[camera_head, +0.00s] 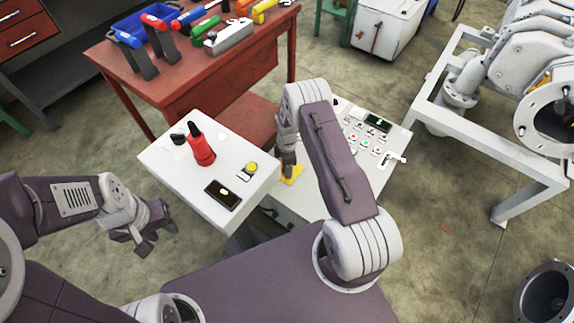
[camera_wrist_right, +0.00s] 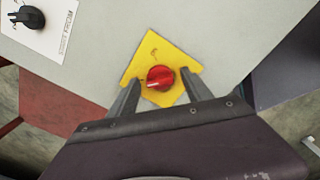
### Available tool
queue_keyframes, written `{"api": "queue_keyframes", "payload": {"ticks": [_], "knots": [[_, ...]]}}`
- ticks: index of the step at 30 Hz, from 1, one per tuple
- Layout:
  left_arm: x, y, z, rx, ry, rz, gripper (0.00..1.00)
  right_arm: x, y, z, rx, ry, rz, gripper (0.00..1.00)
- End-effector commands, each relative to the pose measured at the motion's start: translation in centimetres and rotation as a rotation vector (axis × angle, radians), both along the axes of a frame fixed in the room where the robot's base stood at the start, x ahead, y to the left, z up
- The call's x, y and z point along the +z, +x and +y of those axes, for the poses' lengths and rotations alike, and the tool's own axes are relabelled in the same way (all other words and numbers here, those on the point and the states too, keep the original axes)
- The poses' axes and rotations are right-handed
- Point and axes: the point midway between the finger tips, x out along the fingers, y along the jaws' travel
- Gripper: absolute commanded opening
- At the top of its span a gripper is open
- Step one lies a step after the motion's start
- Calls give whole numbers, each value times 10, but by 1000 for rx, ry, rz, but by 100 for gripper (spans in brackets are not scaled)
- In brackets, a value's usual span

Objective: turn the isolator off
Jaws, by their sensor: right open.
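The isolator is a red rotary knob (camera_wrist_right: 160,77) on a yellow plate (camera_wrist_right: 146,50) on a pale grey panel, in the right wrist view. In the head view the yellow plate (camera_head: 292,174) shows in part beside my right gripper, and the knob is hidden there. My right gripper (camera_wrist_right: 160,88) is open, with one finger on each side of the knob. I cannot tell whether the fingers touch it. A light mark on the knob points to the lower left. My left gripper (camera_head: 145,236) is apart from the panel at the left, and its fingers look spread.
A white console box (camera_head: 150,152) carries a red handle (camera_head: 201,148) and a yellow button (camera_head: 251,167). The control panel (camera_head: 395,150) with several buttons lies right of my right arm. A black rotary switch (camera_wrist_right: 28,17) is near the knob. A red tool table (camera_head: 180,85) stands behind.

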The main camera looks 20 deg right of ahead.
Motion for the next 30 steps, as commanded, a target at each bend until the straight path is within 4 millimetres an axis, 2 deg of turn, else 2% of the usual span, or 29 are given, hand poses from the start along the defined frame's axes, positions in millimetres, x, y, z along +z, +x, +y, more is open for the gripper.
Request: {"api": "queue_keyframes", "payload": {"ticks": [9, 13, 17, 30], "knots": [[21, 0, 0, 0, 0, 0, 36, 65, 1, 0, 0, -1, -3, 58], [25, 0, 0, 0, 0, 0, 36, 84, 1, 0, 0, 0, -2, 58], [25, 0, 0, 0, 0, 0, 36, 90, 0, 0, 1, 0, -1, 58], [25, 0, 0, 0, 0, 0, 36, 90, 0, 0, 0, 0, -1, 58]]}}
